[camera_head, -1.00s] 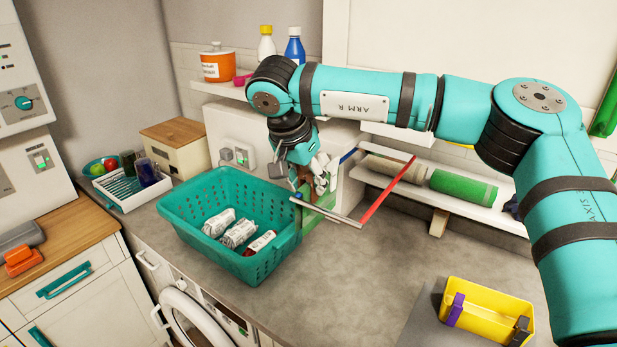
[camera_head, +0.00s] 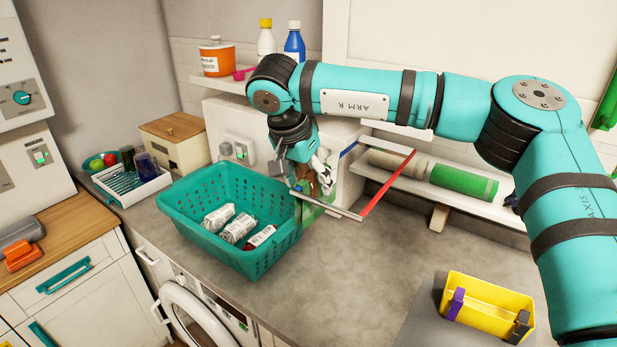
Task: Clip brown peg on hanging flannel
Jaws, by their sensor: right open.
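A green flannel (camera_head: 310,214) hangs from the grey front bar (camera_head: 335,210) of a small rack, beside the teal basket. My right gripper (camera_head: 312,187) is at the bar, just above the flannel, with its jaws open. A small brown patch, apparently the brown peg (camera_head: 322,189), shows among the fingers. The fingers and wrist partly hide it, so I cannot tell whether it sits on the flannel. My left gripper does not show.
The teal basket (camera_head: 181,226) holds several wrapped items and stands close left of the rack. The red rack arm (camera_head: 388,185) runs back to the wall shelf. A yellow box (camera_head: 487,300) carries a purple peg (camera_head: 455,303) and a dark peg (camera_head: 520,327). The middle worktop is clear.

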